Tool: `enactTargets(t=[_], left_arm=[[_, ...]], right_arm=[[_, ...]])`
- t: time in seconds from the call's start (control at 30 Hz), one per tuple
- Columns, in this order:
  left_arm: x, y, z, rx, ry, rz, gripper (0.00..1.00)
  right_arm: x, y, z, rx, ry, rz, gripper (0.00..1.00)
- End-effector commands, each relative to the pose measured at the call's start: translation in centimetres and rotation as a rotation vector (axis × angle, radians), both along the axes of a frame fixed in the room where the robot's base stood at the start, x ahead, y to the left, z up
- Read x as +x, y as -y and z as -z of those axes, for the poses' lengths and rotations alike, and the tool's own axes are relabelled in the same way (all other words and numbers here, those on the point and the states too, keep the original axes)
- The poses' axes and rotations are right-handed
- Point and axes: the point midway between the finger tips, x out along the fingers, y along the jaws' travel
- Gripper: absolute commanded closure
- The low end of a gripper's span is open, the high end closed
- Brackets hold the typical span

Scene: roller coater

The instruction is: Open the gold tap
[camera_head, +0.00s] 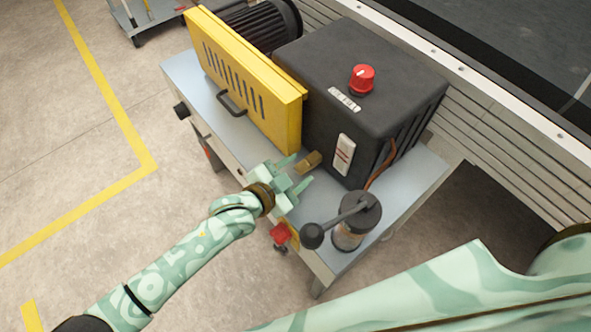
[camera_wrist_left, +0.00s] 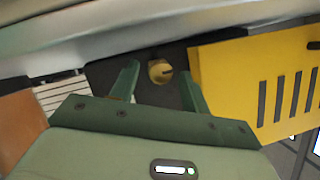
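The gold tap (camera_head: 308,162) is a small brass-coloured piece low on the side of the dark grey machine housing (camera_head: 385,60). In the left wrist view the tap (camera_wrist_left: 160,71) is round with a dark slot at its right side. My left gripper (camera_head: 298,171) is open just short of the tap, above the table's front part. In the left wrist view its two green fingers (camera_wrist_left: 160,84) stand apart on either side of the tap, with nothing held. Contact between fingers and tap cannot be made out. My right gripper is not in view.
A yellow slotted guard (camera_head: 245,85) with a black handle stands left of the tap. A grey canister with a lever and dark ball knob (camera_head: 312,236) stands at the right. A red knob (camera_head: 362,78) tops the housing. A red switch (camera_head: 280,233) is on the table front.

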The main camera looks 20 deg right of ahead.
Motion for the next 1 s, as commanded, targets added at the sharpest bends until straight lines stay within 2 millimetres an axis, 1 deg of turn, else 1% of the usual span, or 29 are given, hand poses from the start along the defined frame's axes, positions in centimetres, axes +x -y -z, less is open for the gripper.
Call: enactTargets(t=[0.33, 0.47, 0.57, 0.8, 0.9, 1.0], left_arm=[[-0.1, -0.2, -0.1, 0.003, 0.001, 0.000, 0.53], [-0.8, -1.5, -0.8, 0.004, 0.003, -0.001, 0.53], [-1.8, -3.3, -1.8, 0.006, 0.005, -0.001, 0.53], [-4.9, -8.7, -4.2, 0.003, 0.003, 0.000, 0.53], [-6.0, -10.6, -4.8, 0.004, 0.003, 0.001, 0.53], [-6.8, -12.0, -5.3, 0.003, 0.001, 0.000, 0.53]], right_arm=[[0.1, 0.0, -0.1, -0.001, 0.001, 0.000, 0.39], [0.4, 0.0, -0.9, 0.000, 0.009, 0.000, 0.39], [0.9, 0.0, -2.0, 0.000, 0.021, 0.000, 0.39], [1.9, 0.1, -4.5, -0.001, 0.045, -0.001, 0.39], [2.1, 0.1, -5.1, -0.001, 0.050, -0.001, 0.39], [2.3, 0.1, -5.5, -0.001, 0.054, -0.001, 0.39]])
